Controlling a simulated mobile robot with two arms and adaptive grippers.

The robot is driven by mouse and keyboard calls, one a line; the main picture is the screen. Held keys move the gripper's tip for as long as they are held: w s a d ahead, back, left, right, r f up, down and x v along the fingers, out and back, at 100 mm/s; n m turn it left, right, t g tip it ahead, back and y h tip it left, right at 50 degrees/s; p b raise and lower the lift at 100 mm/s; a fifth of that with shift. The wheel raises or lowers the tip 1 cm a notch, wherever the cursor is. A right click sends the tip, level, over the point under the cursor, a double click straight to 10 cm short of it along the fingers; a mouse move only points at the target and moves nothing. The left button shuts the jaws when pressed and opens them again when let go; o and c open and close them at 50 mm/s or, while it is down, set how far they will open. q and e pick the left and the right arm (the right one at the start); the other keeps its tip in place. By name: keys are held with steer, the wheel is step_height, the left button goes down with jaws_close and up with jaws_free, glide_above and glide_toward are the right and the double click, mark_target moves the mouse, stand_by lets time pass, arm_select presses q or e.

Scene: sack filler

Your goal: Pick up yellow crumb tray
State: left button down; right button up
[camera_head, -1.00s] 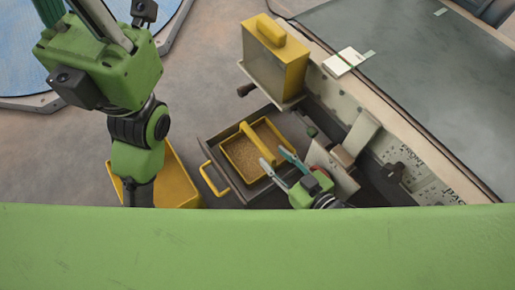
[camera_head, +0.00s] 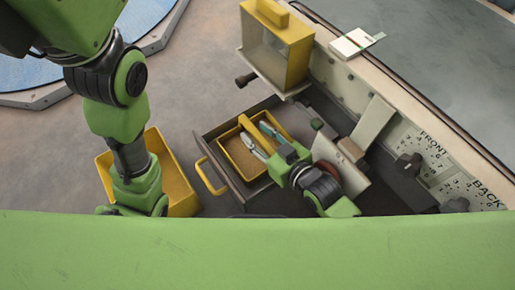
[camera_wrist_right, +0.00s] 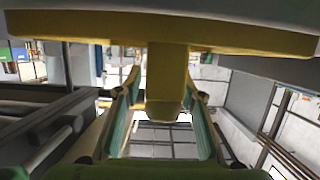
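The yellow crumb tray (camera_head: 231,161) sits in a grey drawer (camera_head: 210,138) that stands pulled out. It holds brown crumbs, and a yellow handle bar crosses its middle. My right gripper (camera_head: 254,132) is over the tray with its two fingers apart, one on each side of the bar. In the right wrist view the tray (camera_wrist_right: 85,32) spans the top, and its handle (camera_wrist_right: 166,85) sticks out between the open fingers. Narrow gaps show there, and I see no firm grip.
A yellow bin (camera_head: 180,190) stands left of the drawer, partly behind my left arm. A yellow-framed box (camera_head: 277,52) with a clear front stands above the drawer. A machine panel with lettering (camera_head: 440,160) and dark knobs lies to the right. The drawer has a yellow pull handle (camera_head: 211,178).

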steer(key=shift+c, duration=0.3)
jaws_close()
steer(key=shift+r, duration=0.1)
steer(key=shift+r, duration=0.1)
